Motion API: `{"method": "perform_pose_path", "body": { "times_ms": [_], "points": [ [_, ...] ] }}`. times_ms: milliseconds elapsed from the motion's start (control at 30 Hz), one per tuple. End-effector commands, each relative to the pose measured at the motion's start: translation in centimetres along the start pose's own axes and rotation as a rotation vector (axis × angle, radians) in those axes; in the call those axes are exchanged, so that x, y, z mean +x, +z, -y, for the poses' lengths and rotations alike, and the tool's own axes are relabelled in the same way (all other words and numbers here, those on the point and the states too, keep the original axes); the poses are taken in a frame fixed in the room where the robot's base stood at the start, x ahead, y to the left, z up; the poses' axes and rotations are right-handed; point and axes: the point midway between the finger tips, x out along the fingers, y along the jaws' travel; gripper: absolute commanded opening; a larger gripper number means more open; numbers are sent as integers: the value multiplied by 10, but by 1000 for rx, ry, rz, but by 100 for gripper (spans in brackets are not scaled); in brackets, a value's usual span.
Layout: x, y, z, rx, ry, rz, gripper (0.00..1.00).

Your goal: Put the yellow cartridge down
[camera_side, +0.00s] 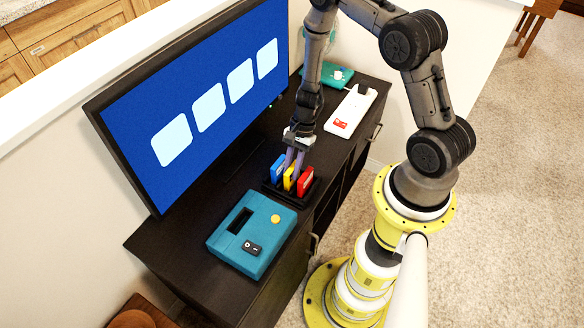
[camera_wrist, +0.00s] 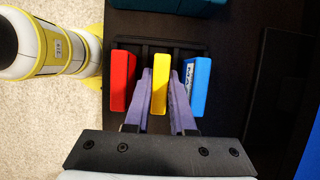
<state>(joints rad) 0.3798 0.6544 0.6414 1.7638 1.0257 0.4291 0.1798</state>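The yellow cartridge (camera_side: 288,179) stands upright in the middle of a small black rack (camera_side: 312,198), between a blue and a red cartridge. In the wrist view, the yellow cartridge (camera_wrist: 160,82) is the middle one. My gripper (camera_side: 295,158) is above the rack, pointing down. In the wrist view, the purple fingers of my gripper (camera_wrist: 160,88) lie one on each side of the yellow cartridge. I cannot tell whether they press on it or stand slightly apart. The cartridge's lower part is hidden in the rack.
The red cartridge (camera_side: 305,181) and blue cartridge (camera_side: 278,167) stand close beside the fingers. A teal console (camera_side: 238,256) with a slot lies in front of the rack. A large screen (camera_side: 200,100) rises behind. A white device (camera_side: 352,110) lies farther back on the dark cabinet.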

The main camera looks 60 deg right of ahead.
Motion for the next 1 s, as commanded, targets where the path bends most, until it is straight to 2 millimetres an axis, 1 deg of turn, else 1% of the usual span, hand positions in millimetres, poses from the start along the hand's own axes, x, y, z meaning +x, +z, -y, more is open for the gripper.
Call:
{"method": "perform_pose_path", "body": {
  "times_ms": [33, 133, 167, 433, 567, 667, 900, 1000],
  "points": [
    [0, 0, 0, 0, 1, 0, 33],
    [0, 0, 0, 0, 1, 0, 51],
    [0, 0, 0, 1, 1, 0, 52],
    [-1, 0, 0, 1, 1, 0, 52],
    [-9, 1, 0, 0, -1, 0, 52],
    [-24, 1, 1, 0, -3, 0, 52],
    [-75, 1, 1, 0, -5, -2, 52],
    [-93, 1, 1, 0, -5, -2, 52]
  ]
}}
